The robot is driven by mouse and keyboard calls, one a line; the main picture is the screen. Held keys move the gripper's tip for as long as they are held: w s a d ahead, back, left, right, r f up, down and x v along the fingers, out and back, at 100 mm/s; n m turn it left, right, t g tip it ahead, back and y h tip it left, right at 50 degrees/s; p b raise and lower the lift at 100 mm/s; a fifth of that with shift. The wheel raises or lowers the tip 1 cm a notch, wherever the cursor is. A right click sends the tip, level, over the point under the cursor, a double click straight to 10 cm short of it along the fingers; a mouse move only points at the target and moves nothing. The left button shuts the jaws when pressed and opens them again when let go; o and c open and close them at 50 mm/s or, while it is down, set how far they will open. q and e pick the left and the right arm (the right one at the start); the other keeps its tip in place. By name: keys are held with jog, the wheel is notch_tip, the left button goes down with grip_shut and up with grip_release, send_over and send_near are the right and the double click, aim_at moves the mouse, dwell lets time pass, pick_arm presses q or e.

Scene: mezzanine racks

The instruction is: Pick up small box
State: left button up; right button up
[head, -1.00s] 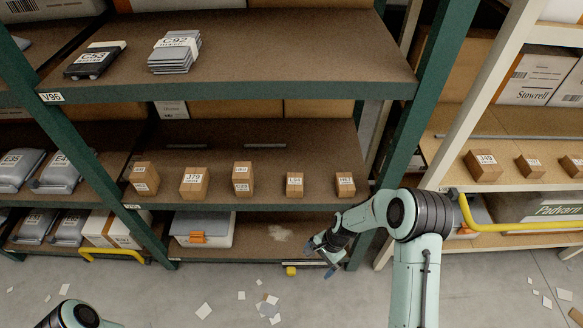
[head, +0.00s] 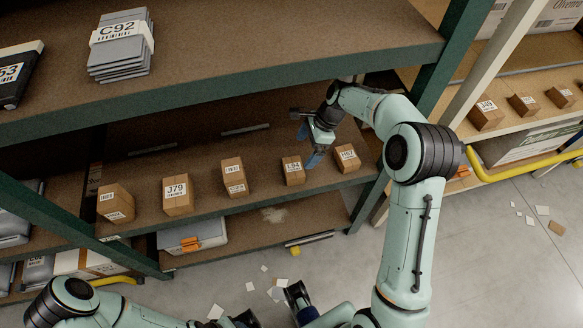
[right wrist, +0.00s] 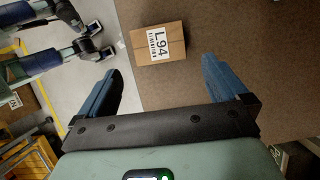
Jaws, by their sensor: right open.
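Several small brown cardboard boxes stand in a row on the middle shelf (head: 215,208). The box labelled L94 (head: 293,171) is beside my right gripper (head: 308,146), with box H67 (head: 346,158) on its other side. In the right wrist view, my right gripper (right wrist: 161,68) is open and empty, its blue fingers spread. The L94 box (right wrist: 158,44) lies ahead of the fingertips, roughly between their lines and apart from both. My left arm (head: 72,300) shows at the lower left; its gripper is not in view.
Box J79 (head: 177,196) and others stand further left. The upper shelf (head: 250,55) overhangs the row and holds a grey stack C92 (head: 120,45). A green rack post (head: 450,60) rises right of my gripper. A grey bin (head: 200,235) sits below.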

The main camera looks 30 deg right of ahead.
aim_at(294, 167)
jog(key=b+x, duration=0.1)
jog(key=x, duration=0.9)
jog(key=shift+a+f, duration=0.15)
jog(key=shift+f, duration=0.25)
jog(key=c, duration=0.7)
